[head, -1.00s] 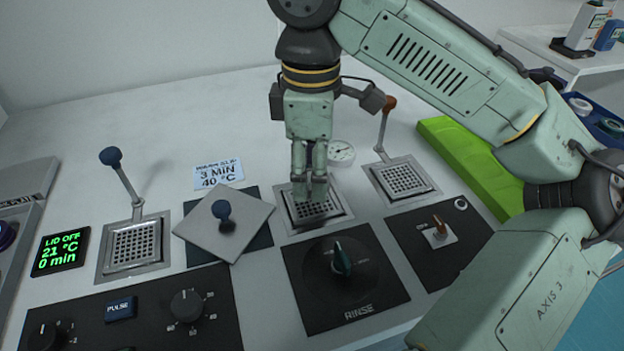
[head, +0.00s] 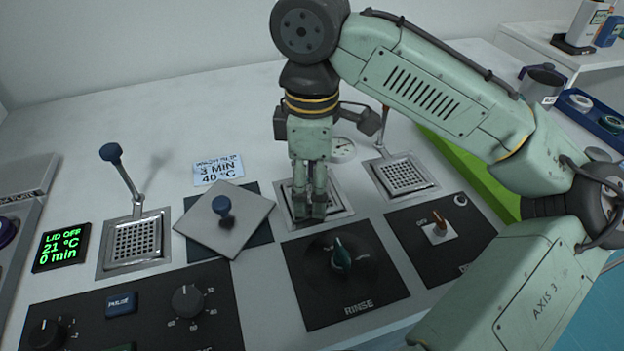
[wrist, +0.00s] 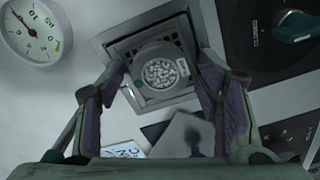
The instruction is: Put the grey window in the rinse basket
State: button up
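The grey window (wrist: 160,72) shows in the wrist view as a round grey ring with a speckled middle and a small white tag. It appears to lie flat in the middle square basket (wrist: 121,43), above the RINSE panel. My gripper (head: 311,212) is directly over this basket (head: 343,211) in the head view and hides much of it. In the wrist view my gripper (wrist: 164,62) has its purple-padded fingers apart, one on each side of the window, with gaps to it. The window cannot be made out in the head view.
A left basket (head: 137,243) has a blue-knobbed handle; a right basket (head: 404,178) has an orange one. A grey lid (head: 241,230) with a blue knob lies left of the middle basket. A dial gauge (head: 343,149) stands behind. The RINSE knob (head: 341,254) is in front.

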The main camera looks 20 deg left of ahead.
dwell(0.3)
notch_tip(320, 180, up, 12)
jog(key=shift+r+p, duration=0.15)
jog(key=shift+p, duration=0.3)
dwell(0.6)
